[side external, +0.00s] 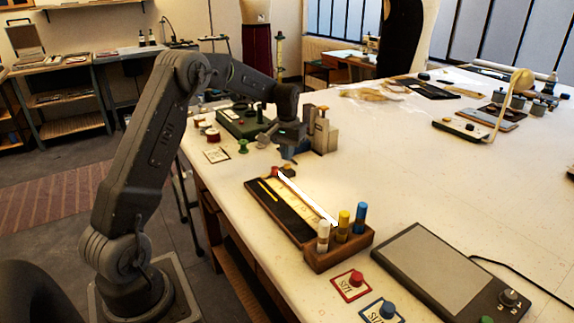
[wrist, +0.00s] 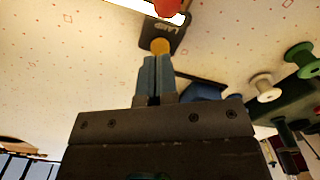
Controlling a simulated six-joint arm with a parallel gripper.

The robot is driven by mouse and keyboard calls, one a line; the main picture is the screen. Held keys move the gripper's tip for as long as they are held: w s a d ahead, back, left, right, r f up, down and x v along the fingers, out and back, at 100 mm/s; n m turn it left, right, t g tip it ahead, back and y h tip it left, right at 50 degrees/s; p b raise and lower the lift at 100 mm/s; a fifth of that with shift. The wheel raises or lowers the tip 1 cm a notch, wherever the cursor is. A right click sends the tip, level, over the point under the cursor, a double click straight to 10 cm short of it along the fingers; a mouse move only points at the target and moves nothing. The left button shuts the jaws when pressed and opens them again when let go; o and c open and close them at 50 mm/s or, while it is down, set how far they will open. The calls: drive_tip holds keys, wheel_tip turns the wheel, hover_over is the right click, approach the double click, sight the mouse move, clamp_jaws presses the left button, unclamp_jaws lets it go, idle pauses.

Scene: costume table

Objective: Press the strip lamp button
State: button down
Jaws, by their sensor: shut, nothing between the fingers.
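The strip lamp (side external: 307,197) is a long bright white bar, looking lit, beside a dark board. In the wrist view, part of a bright white bar shows at the top edge, near a dark plate marked LAMP (wrist: 178,28) with a round orange-yellow button (wrist: 160,46). A red knob (wrist: 165,7) is beyond it; a red knob also shows at the lamp's far end in the side view (side external: 274,171). My gripper (wrist: 154,60) is shut and empty, its blue fingertips close to the button. I cannot tell whether they touch. The button is not distinct in the side view.
A wooden block (side external: 338,248) with white, yellow and blue pegs stands at the lamp's near end. A red button (side external: 356,278) and a blue button (side external: 387,310) sit nearer, beside a grey tablet (side external: 433,272). Spools and a green device (side external: 240,122) are behind my gripper.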

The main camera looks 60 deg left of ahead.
drive_tip(key=shift+f, duration=1.1)
drive_tip(key=shift+r, duration=3.85)
drive_tip(key=s+d+r+m+t, duration=0.2)
drive_tip(key=s+d+r, duration=0.35)
drive_tip(key=d, duration=0.35)
drive_tip(key=s+d+r+m+t, duration=0.1)
drive_tip(key=s+d+r, duration=0.45)
drive_tip(key=d, duration=0.25)
drive_tip(key=s+d+f+m+t, duration=0.1)
drive_tip(key=s+d+f, duration=0.1)
drive_tip(key=s+d, duration=0.2)
drive_tip(key=s+d+f+m+t, duration=0.1)
drive_tip(key=s+d, duration=0.4)
drive_tip(key=s, duration=0.6)
drive_tip(key=shift+s+f+m+t, duration=0.3)
drive_tip(key=shift+f+m, duration=0.2)
